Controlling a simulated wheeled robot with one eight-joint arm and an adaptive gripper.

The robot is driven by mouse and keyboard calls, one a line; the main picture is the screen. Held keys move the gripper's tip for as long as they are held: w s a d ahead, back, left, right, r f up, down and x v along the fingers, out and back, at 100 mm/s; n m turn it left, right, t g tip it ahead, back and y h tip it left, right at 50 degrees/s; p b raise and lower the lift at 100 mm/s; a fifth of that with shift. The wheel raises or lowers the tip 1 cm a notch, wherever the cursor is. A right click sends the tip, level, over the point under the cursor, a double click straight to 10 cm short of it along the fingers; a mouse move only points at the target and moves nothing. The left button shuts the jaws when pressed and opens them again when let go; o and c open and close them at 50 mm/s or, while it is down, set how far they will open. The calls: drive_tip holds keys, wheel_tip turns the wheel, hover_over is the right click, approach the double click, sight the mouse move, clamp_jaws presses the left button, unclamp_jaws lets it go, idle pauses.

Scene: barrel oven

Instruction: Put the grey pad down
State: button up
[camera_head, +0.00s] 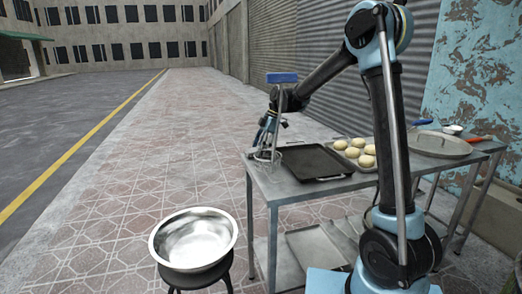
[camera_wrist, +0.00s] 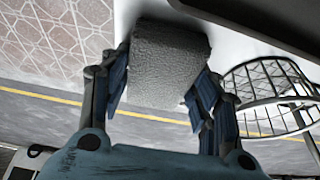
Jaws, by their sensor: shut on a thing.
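The grey pad (camera_wrist: 170,62) is a rough, fuzzy block in the wrist view. My gripper (camera_head: 266,145) is shut on it, with one blue finger on each side. In the head view my gripper is low over the near left end of the metal table (camera_head: 268,187), and the pad cannot be made out there. In the wrist view the pad is over a pale surface; whether it touches that surface I cannot tell.
A wire basket (camera_wrist: 270,95) is close beside the right finger in the wrist view. A dark tray (camera_head: 312,160), a tray of dough balls (camera_head: 359,152) and a round lid (camera_head: 440,145) are along the table. A steel bowl (camera_head: 193,240) stands on a stool in front.

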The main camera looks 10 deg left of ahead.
drive_tip(key=shift+s+d+f, duration=0.1)
drive_tip(key=shift+f, duration=0.15)
drive_tip(key=shift+c, duration=0.4)
drive_tip(key=o, duration=1.1)
drive_tip(key=shift+f, duration=0.1)
drive_tip(key=shift+o, duration=0.4)
drive_tip(key=shift+f, duration=0.1)
